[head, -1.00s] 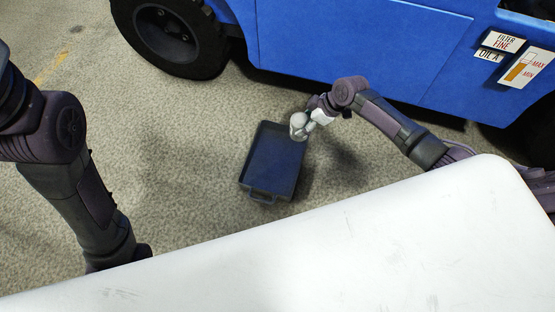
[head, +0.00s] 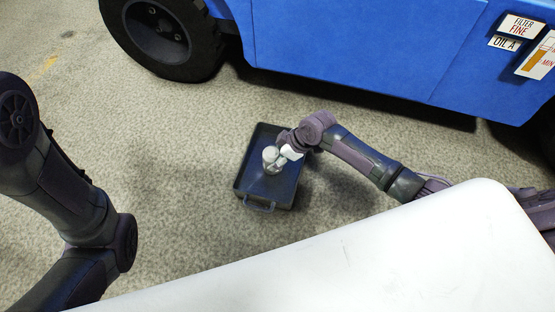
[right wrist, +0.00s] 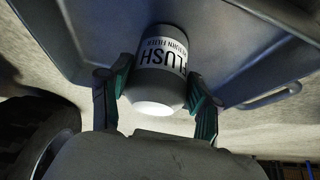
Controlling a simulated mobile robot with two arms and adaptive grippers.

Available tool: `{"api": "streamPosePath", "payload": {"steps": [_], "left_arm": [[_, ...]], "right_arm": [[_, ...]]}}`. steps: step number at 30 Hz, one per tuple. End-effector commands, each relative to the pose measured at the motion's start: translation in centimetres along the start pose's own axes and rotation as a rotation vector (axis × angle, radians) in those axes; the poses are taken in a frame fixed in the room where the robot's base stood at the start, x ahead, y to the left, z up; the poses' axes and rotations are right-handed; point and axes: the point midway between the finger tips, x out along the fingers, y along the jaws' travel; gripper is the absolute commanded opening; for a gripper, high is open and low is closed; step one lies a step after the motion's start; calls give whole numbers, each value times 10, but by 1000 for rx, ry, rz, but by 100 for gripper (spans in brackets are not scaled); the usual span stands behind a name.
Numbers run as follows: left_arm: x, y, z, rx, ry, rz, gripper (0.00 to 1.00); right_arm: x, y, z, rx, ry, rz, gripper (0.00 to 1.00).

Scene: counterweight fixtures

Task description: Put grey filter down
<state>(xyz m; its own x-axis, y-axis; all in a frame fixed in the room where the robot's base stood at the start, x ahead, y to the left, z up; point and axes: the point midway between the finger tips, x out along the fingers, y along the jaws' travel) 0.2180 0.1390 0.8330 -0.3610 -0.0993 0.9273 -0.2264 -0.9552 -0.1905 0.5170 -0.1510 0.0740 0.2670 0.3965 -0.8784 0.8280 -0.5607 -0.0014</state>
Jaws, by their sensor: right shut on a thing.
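The grey filter (head: 270,158) is a small pale cylinder in the head view, over the dark tray (head: 252,187). In the right wrist view the filter (right wrist: 163,75) carries a white label with "FLUSH" on it. My right gripper (head: 280,158) is shut on the filter, with one finger on each side of it in the right wrist view (right wrist: 158,92). The tray's inside (right wrist: 85,45) shows behind the filter there. I cannot tell whether the filter touches the tray floor. My left arm is at the left of the head view, but its gripper is out of sight.
A blue vehicle (head: 350,50) with a black tyre (head: 160,35) stands behind the tray. Its side carries "FILTER FINE" (head: 517,27) and "OIL A" (head: 504,43) signs and a level gauge (head: 538,60). A white surface (head: 390,255) fills the front. Floor left of the tray is clear.

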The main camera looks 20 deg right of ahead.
Motion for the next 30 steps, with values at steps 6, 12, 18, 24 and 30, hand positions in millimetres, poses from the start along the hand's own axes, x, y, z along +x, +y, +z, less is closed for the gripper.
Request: {"api": "streamPosePath", "payload": {"steps": [6,12,18,24,30], "left_arm": [[2,0,0,0,2,1,40],[1,0,0,0,2,1,40],[1,0,0,0,2,1,40],[1,0,0,0,1,1,40],[16,-3,6,0,-1,0,40]], "right_arm": [[-2,1,-2,-1,3,2,7],[1,0,0,-1,1,0,72],[1,0,0,-1,1,1,88],[1,0,0,-1,1,1,88],[-22,1,-4,-2,1,3,88]]}}
